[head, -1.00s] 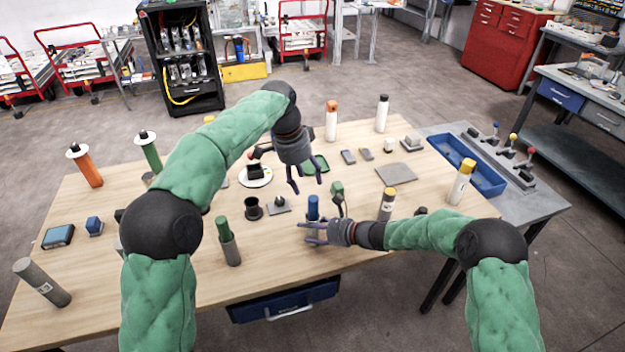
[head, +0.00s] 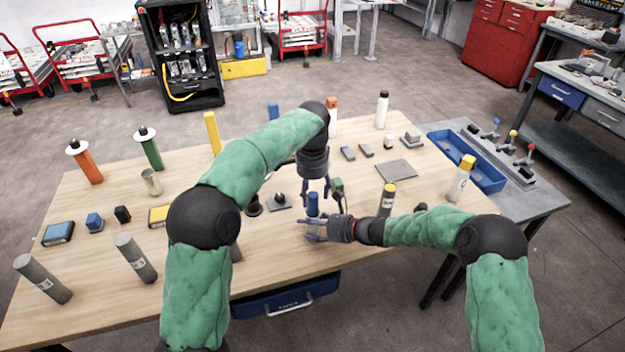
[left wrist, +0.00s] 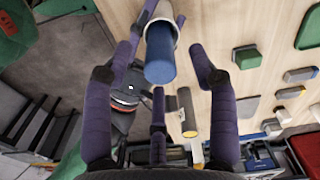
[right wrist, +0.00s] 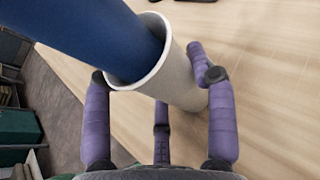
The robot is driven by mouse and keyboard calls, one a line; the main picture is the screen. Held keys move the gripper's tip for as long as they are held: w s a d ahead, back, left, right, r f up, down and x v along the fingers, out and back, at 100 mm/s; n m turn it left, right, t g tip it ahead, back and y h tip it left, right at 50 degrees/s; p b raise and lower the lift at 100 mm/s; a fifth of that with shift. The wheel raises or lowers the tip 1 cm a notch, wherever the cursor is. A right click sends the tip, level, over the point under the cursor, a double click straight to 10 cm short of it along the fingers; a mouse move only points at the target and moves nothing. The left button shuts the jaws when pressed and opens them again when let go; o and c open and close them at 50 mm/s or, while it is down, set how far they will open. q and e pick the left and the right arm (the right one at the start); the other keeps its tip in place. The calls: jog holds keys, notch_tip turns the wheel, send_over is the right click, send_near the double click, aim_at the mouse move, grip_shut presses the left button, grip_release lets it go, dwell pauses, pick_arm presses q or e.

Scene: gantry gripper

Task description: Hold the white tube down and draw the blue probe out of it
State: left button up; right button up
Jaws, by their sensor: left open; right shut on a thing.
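The blue probe (head: 313,204) stands in the white tube near the front middle of the table. In the right wrist view, the probe (right wrist: 95,32) comes out of the open rim of the tube (right wrist: 178,82). My right gripper (head: 314,230) is shut on the white tube, low at its side. My left gripper (head: 318,192) is open just above and around the probe's top. In the left wrist view, the probe's blue end (left wrist: 160,62) lies between the spread fingers and does not appear gripped. The tube's lower part is hidden by the right fingers in the head view.
A green object (head: 337,186) stands just right of the probe. A yellow-topped cylinder (head: 387,198) stands near my right forearm. A grey plate (head: 396,170) lies behind it. Several cylinders and small blocks stand on the left. The table's front right is fairly clear.

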aim_at(312, 204)
pick_arm(q)
jog(key=shift+f, duration=2.9)
grip_shut()
jog(key=shift+r, duration=1.65)
jog(key=shift+r, duration=1.5)
jog(key=shift+r, duration=0.15)
